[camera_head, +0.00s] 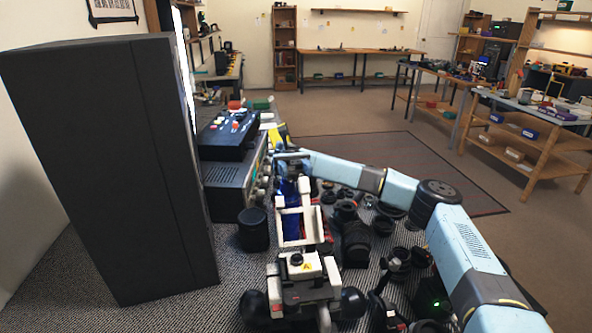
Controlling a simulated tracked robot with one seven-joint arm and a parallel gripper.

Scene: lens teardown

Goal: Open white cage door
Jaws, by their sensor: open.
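A white frame of bars (299,215) stands upright in the lower middle, above a white block with a yellow warning mark. I cannot tell whether it is the white cage, and no door is clearly recognisable. My light-blue arm reaches from the lower right over the cluttered mat to the left. My gripper (284,160) is at its far end, just behind the top of the white frame in the picture. It is small and partly hidden. It is open, and nothing is seen held in it.
A tall black cabinet (110,170) fills the left. Dark equipment boxes (227,135) stand beside it. Several black lens parts (354,240) crowd the mat under my arm. Workbenches (535,115) line the right and back; the middle floor is clear.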

